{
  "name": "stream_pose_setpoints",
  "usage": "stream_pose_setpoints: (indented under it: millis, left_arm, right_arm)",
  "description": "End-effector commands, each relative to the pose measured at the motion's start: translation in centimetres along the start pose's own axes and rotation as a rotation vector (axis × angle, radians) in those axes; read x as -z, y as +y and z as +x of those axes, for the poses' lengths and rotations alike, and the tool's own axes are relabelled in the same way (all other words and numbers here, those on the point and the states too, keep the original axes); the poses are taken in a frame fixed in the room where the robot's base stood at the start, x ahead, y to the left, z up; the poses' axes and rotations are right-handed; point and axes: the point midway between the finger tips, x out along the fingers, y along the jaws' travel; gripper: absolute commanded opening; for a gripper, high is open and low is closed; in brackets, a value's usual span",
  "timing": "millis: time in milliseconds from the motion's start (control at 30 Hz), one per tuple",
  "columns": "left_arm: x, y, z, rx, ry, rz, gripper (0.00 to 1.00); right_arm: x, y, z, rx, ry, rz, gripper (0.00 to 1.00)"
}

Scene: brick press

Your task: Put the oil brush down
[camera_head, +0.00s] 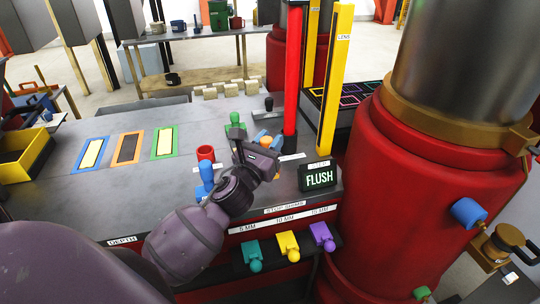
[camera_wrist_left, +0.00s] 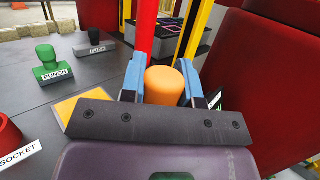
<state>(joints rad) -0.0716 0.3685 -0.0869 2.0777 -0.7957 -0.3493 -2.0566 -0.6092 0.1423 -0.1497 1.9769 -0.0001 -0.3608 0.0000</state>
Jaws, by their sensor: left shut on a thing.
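My left gripper (camera_head: 268,142) is over the near right part of the grey bench, beside the red post. In the left wrist view its blue fingers (camera_wrist_left: 163,82) are shut on an orange, round-topped cylinder (camera_wrist_left: 165,86), which I take to be the oil brush's handle. The lower end of the brush is hidden behind the gripper, so I cannot tell whether it touches the bench. A flat yellow-orange patch (camera_wrist_left: 68,108) lies on the bench just left of the gripper in the wrist view. My right gripper is not in view.
A red socket cup (camera_head: 206,154), a blue-handled tool (camera_head: 207,176) and a green punch (camera_head: 236,121) stand close left. Framed mats (camera_head: 128,148) lie farther left.

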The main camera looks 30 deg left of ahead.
Motion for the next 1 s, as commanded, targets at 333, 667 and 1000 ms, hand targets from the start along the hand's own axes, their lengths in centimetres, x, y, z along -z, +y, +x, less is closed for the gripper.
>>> stream_pose_setpoints:
  millis: [333, 667, 1000]
  left_arm:
    - [3.5, 0.0, -0.8, -0.001, 0.001, 0.000, 0.00]
    - [3.6, 0.0, -0.8, 0.000, 0.000, 0.000, 0.00]
    - [3.8, 0.0, -0.9, 0.000, 0.001, 0.000, 0.55]
  right_arm:
    - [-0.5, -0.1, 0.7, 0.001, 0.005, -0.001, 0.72]
    - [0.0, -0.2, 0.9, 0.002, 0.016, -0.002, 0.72]
    - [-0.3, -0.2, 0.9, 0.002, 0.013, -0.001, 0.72]
